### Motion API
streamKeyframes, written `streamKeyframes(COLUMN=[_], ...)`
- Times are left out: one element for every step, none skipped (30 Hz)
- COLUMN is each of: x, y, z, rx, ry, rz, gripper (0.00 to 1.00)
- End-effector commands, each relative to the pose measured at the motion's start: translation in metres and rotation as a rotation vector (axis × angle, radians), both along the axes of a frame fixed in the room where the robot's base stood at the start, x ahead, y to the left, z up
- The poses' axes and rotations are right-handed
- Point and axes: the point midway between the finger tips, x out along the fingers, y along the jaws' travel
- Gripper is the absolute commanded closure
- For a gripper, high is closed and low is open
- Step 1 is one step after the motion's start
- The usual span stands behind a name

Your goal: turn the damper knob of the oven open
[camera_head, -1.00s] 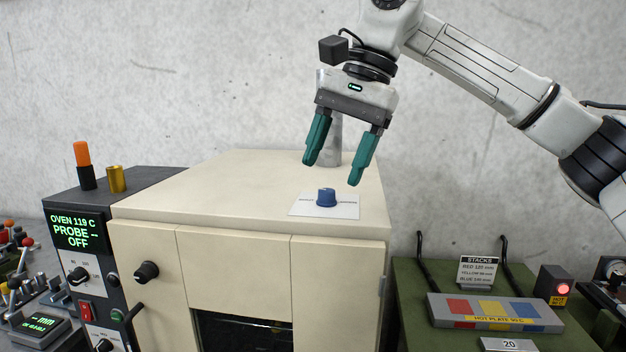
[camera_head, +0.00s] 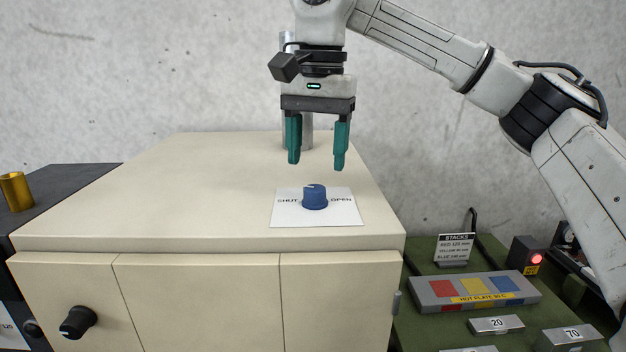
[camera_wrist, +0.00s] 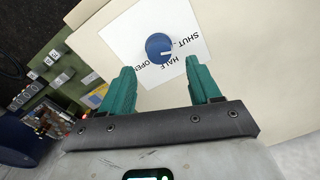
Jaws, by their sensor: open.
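The blue damper knob (camera_head: 315,197) stands on a white label plate (camera_head: 345,214) on top of the cream oven (camera_head: 150,190). The plate reads SHUT on the left and OPEN on the right in the head view. My gripper (camera_head: 316,160) is open and empty, pointing down above the knob and apart from it. In the wrist view the knob (camera_wrist: 159,47) lies beyond the two teal fingertips (camera_wrist: 160,70), between them sideways. The plate there also reads HALF. A pale pointer line shows on the knob, in the wrist view towards the SHUT and HALF side.
A grey flue pipe (camera_head: 308,130) rises behind the gripper. A green bench (camera_head: 425,262) with a hot plate (camera_head: 475,291) and labelled blocks stands at the right. A dark control cabinet with a brass cylinder (camera_head: 16,191) is at the left. The oven top around the plate is clear.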

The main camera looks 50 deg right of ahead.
Motion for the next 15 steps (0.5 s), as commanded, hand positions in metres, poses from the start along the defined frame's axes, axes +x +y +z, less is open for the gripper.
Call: streamKeyframes(x=[0.0, 0.0, 0.0, 0.0, 0.0, 0.001, 0.001, 0.001, 0.002, 0.002, 0.002, 0.002, 0.002, 0.002, 0.002], y=[0.0, 0.0, 0.0, 0.001, 0.001, 0.001, 0.001, 0.001, 0.001, 0.001, 0.001, 0.001, 0.001, 0.001, 0.001], z=[-0.009, -0.014, -0.021, -0.025, -0.03, -0.035, -0.039, -0.042, -0.046, -0.049, -0.051, -0.053, -0.054, -0.055, -0.056], rx=[0.002, 0.002, 0.003, 0.002, 0.003, 0.004, 0.003, 0.002, 0.001, 0.002, 0.002, 0.002, 0.002, 0.001, 0.002], ry=[0.002, 0.002, 0.002, 0.002, 0.001, 0.0, 0.001, 0.001, 0.0, 0.001, 0.001, 0.0, 0.0, -0.001, -0.002], rz=[0.002, 0.002, 0.001, 0.001, 0.001, 0.001, 0.001, 0.001, 0.001, 0.001, 0.001, 0.001, 0.001, 0.001, 0.001], gripper=[0.38, 0.38, 0.38, 0.38, 0.38, 0.38, 0.38, 0.38, 0.38, 0.38, 0.38, 0.38, 0.38, 0.38, 0.38])
